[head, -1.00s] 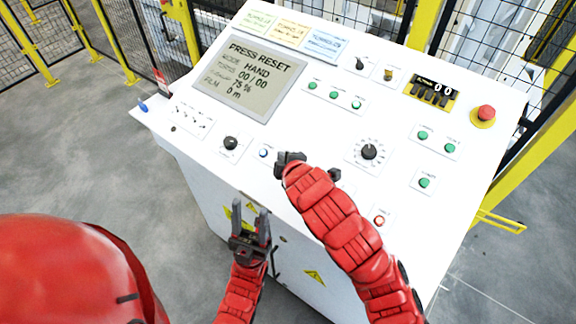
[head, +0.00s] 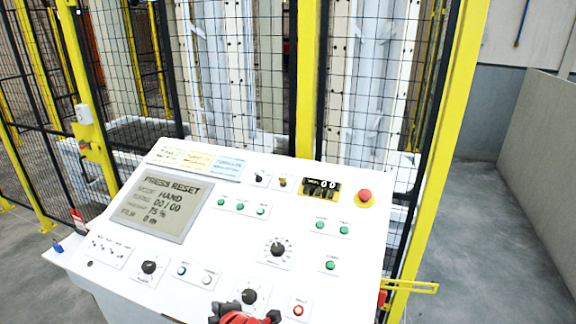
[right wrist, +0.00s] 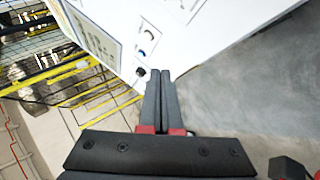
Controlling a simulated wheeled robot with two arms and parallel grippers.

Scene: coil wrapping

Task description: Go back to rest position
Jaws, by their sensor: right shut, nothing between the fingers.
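The white control console (head: 330,262) stands in front of me in the head view. My right gripper (head: 222,311) shows only in part at the bottom edge of the head view, over the console's near side. In the right wrist view my right gripper (right wrist: 158,74) is shut and empty. Its fingers lie together, and the white console (right wrist: 200,30) is beyond their tips. I cannot tell whether they touch it. My left gripper is not in view.
A red emergency button (head: 364,196) sits at the console's right. Black mesh fencing with yellow posts (head: 307,80) stands close behind. A yellow bar (head: 412,287) juts out at the right. Grey floor (head: 480,230) is clear on the right, before a low wall (head: 540,150).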

